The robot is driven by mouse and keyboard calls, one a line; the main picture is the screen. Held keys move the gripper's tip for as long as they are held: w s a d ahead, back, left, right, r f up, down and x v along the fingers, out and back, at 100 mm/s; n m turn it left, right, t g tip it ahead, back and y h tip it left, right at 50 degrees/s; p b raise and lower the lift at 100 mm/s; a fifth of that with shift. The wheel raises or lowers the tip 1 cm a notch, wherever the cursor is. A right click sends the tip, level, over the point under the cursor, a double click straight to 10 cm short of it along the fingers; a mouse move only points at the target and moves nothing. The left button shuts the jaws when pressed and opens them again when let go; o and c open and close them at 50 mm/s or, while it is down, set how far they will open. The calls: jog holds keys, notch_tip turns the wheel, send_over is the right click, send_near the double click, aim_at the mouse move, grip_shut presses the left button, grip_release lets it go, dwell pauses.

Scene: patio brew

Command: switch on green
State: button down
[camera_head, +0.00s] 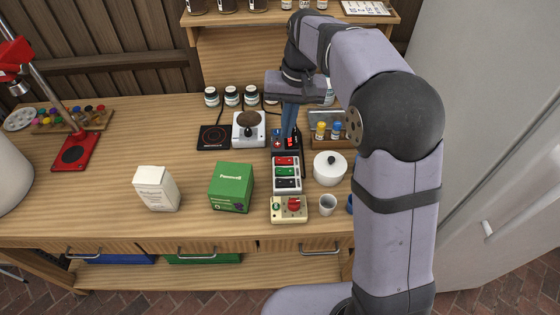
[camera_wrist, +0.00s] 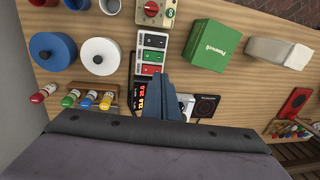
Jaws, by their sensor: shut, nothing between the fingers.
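A switch panel (camera_head: 275,172) stands on the bench with several rocker switches in a column. Its green switch (camera_head: 286,173) is in the middle, between a red switch (camera_head: 286,161) and a dark one (camera_head: 287,185). The green switch also shows in the wrist view (camera_wrist: 152,57). I cannot tell whether it is on or off. My gripper (camera_head: 287,135) is shut and empty, with blue fingers pointing down. It is over the digital display behind the panel, beyond the red switch, apart from the green one. The fingers show in the wrist view (camera_wrist: 165,88) too.
A box with a red knob (camera_head: 293,204) stands in front of the panel. A green carton (camera_head: 231,187) is to its left, a white lidded pot (camera_head: 330,168) to its right. A scale (camera_head: 249,129) and a rack of small bottles (camera_head: 328,131) flank the gripper.

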aim_at(278, 170)
jog(key=shift+f, duration=0.15)
jog(key=f+p, duration=0.1)
jog(key=f, duration=0.3)
jog(key=a+f+p, duration=0.1)
jog(key=f, duration=0.4)
jog(key=f+p, duration=0.2)
jog(key=f, duration=0.2)
jog(key=shift+a+f, duration=0.2)
jog(key=shift+a, duration=0.15)
jog(key=shift+f, duration=0.15)
jog(key=shift+a+f+b, duration=0.15)
jog(key=shift+f+b, duration=0.15)
jog(key=shift+f, duration=0.05)
jog(key=shift+r, duration=0.1)
jog(key=shift+d+r+p, duration=0.25)
jog(key=shift+d+p, duration=0.1)
jog(key=shift+d, duration=0.45)
